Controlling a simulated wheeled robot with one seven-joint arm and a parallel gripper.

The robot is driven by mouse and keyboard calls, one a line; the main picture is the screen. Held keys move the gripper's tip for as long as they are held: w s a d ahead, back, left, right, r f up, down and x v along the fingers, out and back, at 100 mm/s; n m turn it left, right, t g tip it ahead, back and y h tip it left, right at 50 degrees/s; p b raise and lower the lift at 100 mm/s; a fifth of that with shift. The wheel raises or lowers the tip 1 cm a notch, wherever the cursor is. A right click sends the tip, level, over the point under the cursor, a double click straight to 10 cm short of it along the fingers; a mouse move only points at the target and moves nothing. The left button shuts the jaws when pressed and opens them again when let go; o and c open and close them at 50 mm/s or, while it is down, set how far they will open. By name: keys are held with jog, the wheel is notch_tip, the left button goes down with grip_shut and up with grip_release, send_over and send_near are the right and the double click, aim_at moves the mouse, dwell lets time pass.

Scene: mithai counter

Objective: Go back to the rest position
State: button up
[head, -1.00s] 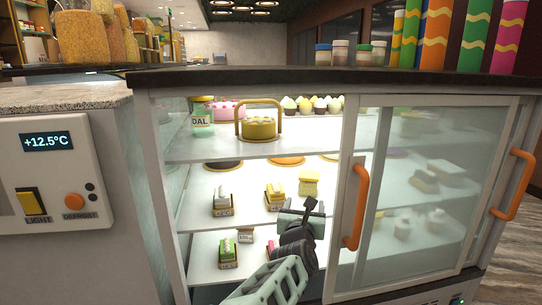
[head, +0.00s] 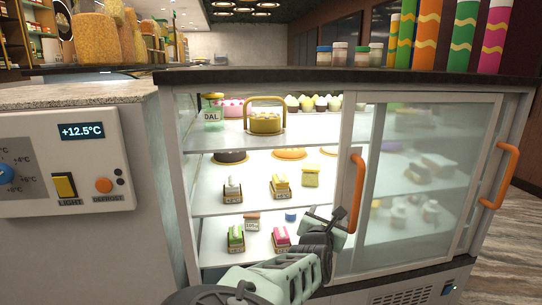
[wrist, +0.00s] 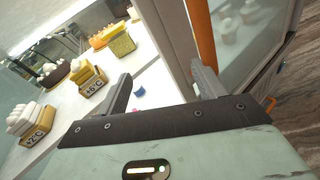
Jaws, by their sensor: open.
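My gripper (head: 326,222) is in front of the open left side of the glass display case, by the edge of the sliding door. In the wrist view my gripper (wrist: 165,88) has its two fingers apart with nothing between them. The door's orange handle (head: 356,200) stands close to the right of it. My arm reaches up from the bottom of the head view and hides part of the lowest shelf.
Sweets with price tags stand on the shelves, among them a white one (head: 232,189) and a green one (head: 236,238). A yellow basket (head: 265,122) and a DAL jar (head: 212,112) are on the top shelf. A control panel (head: 62,165) is at left.

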jog(key=s+d+f+m+g+h, duration=0.2)
jog(key=s+d+f+m+g, duration=0.35)
jog(key=s+d+m, duration=0.3)
jog(key=s+a+m+g+y, duration=0.2)
jog(key=s+m+g, duration=0.55)
jog(key=s, duration=0.55)
jog(key=s+a+r+m+g+y, duration=0.1)
jog(key=s+a+r+m+y, duration=0.25)
jog(key=s+r, duration=0.4)
jog(key=s+a+r+m+g+y, duration=0.2)
jog(key=s+a+r+y, duration=0.15)
jog(key=s, duration=0.65)
notch_tip(320, 180, up, 16)
jog(key=s+p, duration=0.1)
jog(key=p, duration=1.4)
jog(key=shift+a, duration=0.25)
